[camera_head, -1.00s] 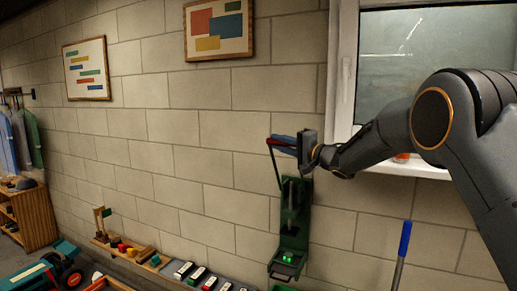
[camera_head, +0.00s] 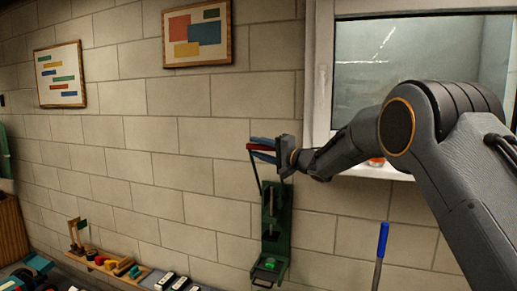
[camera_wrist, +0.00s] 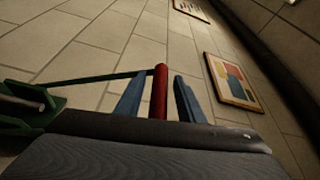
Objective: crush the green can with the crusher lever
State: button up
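The green can crusher (camera_head: 277,222) is mounted upright on the block wall. Its lever (camera_head: 254,172) is raised, with a red handle (camera_head: 259,147) at the top that also shows in the wrist view (camera_wrist: 160,92). My gripper (camera_head: 263,149) is at the handle, with one blue finger on each side of it. In the wrist view my gripper (camera_wrist: 160,98) shows a gap between the handle and each finger. A bright green spot (camera_head: 269,265) shows in the crusher's base; I cannot tell whether it is the can or a light.
A window (camera_head: 420,80) with a sill is behind my arm at the right. A blue-handled pole (camera_head: 382,240) stands right of the crusher. A low shelf (camera_head: 130,276) with small coloured items runs along the wall at lower left. Two pictures hang above.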

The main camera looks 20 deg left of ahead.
jog(key=shift+f, duration=0.15)
jog(key=shift+d, duration=0.4)
jog(key=b+v, duration=0.2)
jog(key=v, duration=0.4)
jog(key=shift+s+d+b, duration=0.25)
jog(key=shift+d+b, duration=0.05)
jog(key=shift+b, duration=0.05)
jog(key=shift+d, duration=0.15)
jog(key=shift+c, duration=0.3)
